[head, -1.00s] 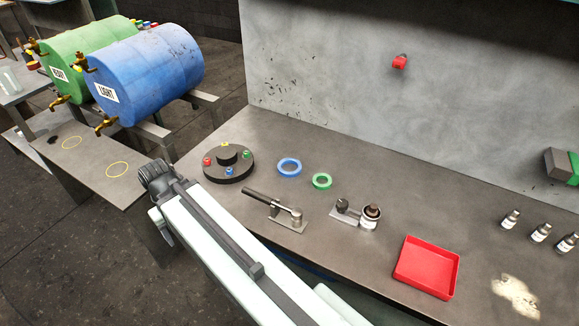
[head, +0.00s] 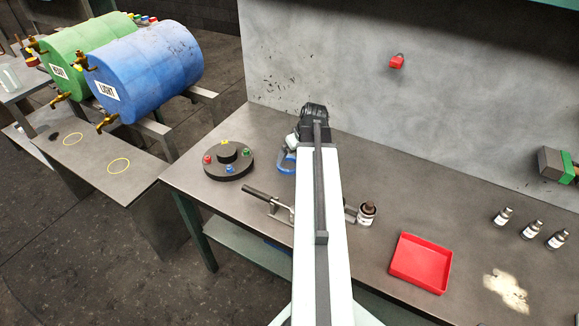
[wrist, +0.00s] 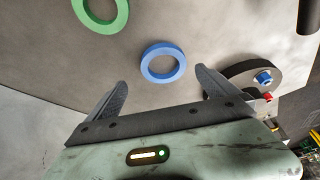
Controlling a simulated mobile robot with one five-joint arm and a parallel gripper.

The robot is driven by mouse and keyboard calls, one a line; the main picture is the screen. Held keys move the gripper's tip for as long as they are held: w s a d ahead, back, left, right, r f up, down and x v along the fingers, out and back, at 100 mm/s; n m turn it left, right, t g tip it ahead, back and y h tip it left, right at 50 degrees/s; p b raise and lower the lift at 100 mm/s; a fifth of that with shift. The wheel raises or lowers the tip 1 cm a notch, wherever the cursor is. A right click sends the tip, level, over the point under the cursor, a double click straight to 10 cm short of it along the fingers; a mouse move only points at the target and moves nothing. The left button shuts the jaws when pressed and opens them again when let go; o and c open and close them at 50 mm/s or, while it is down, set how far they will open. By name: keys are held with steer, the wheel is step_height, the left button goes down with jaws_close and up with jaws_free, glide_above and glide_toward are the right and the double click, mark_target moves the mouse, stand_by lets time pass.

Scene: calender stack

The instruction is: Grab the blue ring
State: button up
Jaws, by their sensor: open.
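The blue ring (wrist: 149,74) lies flat on the metal bench in the wrist view, ahead of my gripper (wrist: 160,88) and roughly centred between its two fingers. The fingers are spread open with nothing between them, and the ring looks apart from both. In the head view the blue ring (head: 284,163) is partly hidden behind the end of my arm.
A green ring (wrist: 100,12) lies beside the blue one. A dark round base (head: 229,170) with coloured knobs stands to the left. A toggle clamp (head: 262,198), a small bottle (head: 366,218) and a red tray (head: 420,262) are on the bench (head: 440,200).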

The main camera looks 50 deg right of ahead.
mark_target(288, 166)
steer(key=b+x, duration=0.1)
steer(key=x, duration=0.1)
steer(key=b+x, duration=0.4)
steer(key=x, duration=0.1)
steer(key=shift+a, duration=0.35)
steer(key=shift+r, duration=0.25)
steer(key=c, duration=1.5)
steer(key=shift+o, duration=0.2)
steer(key=shift+r, duration=0.1)
